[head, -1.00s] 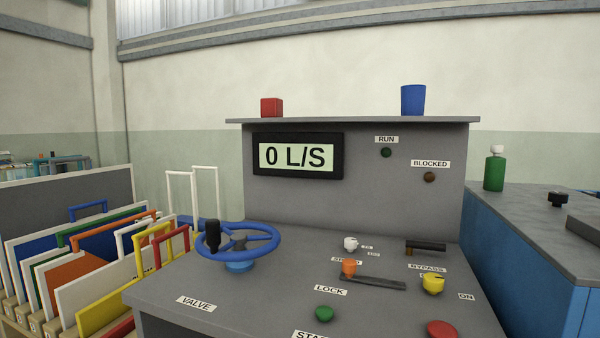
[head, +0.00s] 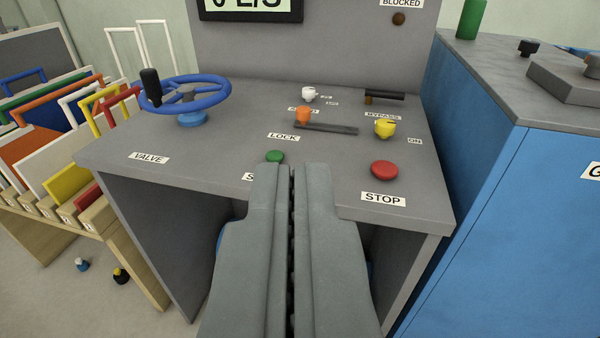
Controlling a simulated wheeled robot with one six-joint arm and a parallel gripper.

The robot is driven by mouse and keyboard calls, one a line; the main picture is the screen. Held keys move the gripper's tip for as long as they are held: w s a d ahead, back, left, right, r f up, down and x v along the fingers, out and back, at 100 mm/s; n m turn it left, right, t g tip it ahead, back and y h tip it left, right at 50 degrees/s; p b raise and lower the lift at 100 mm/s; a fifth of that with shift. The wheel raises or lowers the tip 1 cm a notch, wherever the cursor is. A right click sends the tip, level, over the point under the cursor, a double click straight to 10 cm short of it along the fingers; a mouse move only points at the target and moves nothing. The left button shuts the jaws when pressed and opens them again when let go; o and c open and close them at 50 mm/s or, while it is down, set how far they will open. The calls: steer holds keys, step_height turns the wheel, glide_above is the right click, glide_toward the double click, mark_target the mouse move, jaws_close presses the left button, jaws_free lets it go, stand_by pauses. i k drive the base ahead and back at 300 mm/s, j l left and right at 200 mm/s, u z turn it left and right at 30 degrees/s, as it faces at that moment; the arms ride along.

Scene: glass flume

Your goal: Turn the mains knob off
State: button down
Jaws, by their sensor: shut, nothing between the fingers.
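A yellow knob (head: 385,128) with a dark mark on top stands at the right of the grey control desk (head: 230,120). An ON label (head: 414,141) lies to its right. An orange knob (head: 303,116) and a white knob (head: 309,94) stand further left. I cannot read a mains label on any of them. My gripper (head: 292,168) is shut and empty in the lower middle, in front of the desk's near edge in the picture. It appears apart from the yellow knob, which is up and to its right.
A red stop button (head: 384,169) and a green button (head: 274,156) sit near the front. Dark levers (head: 326,129) (head: 384,96) lie by the knobs. A blue valve wheel (head: 185,93) stands left. A blue cabinet (head: 500,180) borders the desk at right.

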mark_target(385, 128)
steer(key=k+j+z, duration=0.1)
steer(key=j, duration=0.15)
steer(key=j+z, duration=0.4)
steer(key=j, duration=0.7)
